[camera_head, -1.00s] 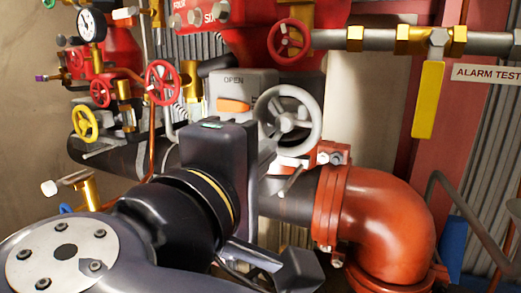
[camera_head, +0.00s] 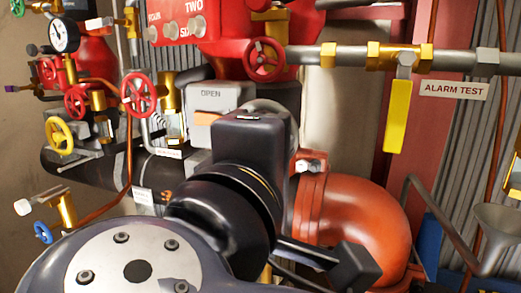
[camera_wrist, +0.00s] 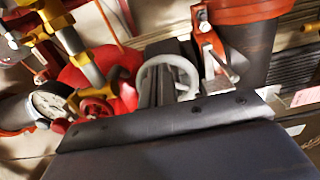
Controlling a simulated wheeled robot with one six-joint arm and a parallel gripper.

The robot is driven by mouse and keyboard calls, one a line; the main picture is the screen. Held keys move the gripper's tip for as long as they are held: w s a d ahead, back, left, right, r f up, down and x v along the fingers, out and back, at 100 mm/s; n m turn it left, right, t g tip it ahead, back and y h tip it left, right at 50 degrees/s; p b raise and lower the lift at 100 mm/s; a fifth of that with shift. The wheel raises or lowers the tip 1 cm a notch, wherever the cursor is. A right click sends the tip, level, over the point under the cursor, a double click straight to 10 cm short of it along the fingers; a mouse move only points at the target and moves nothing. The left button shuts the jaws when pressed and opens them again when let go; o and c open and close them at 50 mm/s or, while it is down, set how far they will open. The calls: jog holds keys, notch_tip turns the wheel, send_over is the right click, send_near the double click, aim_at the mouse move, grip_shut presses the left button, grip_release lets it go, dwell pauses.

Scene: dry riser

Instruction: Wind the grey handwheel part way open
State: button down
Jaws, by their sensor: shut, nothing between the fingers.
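The grey handwheel (camera_head: 270,104) is mostly hidden behind my dark gripper (camera_head: 254,138) in the head view; only its upper rim shows. In the wrist view the handwheel (camera_wrist: 170,72) is seen more fully, with its pale rim just beyond the dark gripper body (camera_wrist: 190,145). My gripper is shut and empty. A grey box marked OPEN (camera_head: 211,97), with an orange indicator (camera_head: 205,117), sits just left of the wheel.
A thick orange-red pipe elbow (camera_head: 360,215) stands right of my gripper. Red handwheels (camera_head: 138,93), a yellow handwheel (camera_head: 60,136) and a gauge (camera_head: 64,37) crowd the left. A yellow lever (camera_head: 396,115) hangs from the upper pipe, beside an ALARM TEST sign (camera_head: 455,90).

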jog(key=shift+w+d, duration=0.25)
jog(key=shift+w, duration=0.4)
jog(key=shift+s+r, duration=0.15)
jog(key=shift+r, duration=0.05)
dwell(0.3)
